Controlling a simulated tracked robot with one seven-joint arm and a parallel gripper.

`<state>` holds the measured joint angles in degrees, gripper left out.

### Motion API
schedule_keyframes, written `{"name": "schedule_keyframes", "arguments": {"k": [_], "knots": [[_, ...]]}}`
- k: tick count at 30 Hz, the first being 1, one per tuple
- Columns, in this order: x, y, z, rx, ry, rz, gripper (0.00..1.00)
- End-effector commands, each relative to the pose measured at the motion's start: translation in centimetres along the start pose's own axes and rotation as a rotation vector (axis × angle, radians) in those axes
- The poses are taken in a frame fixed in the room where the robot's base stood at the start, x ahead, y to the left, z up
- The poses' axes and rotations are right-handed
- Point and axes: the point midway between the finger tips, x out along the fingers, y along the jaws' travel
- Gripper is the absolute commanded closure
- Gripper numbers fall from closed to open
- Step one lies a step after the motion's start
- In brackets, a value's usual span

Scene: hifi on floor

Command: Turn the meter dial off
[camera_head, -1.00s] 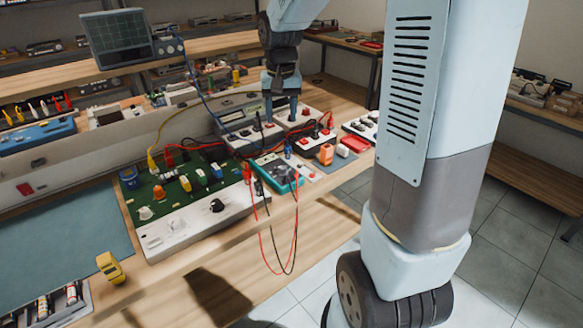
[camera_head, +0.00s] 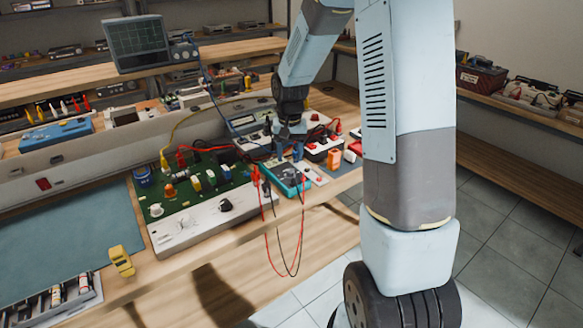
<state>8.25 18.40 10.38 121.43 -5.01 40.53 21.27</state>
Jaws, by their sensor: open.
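The teal meter (camera_head: 280,177) lies on the wooden bench near its front edge, with red and black leads attached. Its dial is too small and partly covered to read its setting. My gripper (camera_head: 288,155) points down just above the far part of the meter. Its two dark fingers are open, with nothing visible between them. I cannot tell whether the fingertips touch the meter.
A green circuit board with a white front panel (camera_head: 215,215) lies left of the meter. Leads hang over the bench edge (camera_head: 285,250). A yellow item (camera_head: 121,261) sits front left.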

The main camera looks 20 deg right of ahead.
Motion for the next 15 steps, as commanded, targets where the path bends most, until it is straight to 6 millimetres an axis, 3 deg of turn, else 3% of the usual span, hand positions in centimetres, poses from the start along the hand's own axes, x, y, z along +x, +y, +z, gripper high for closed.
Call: {"name": "schedule_keyframes", "arguments": {"k": [6,15], "knots": [[3.4,0.0,0.0,0.001,-0.003,0.001,0.46],[5.4,0.0,0.0,0.001,0.0,0.0,0.46]]}}
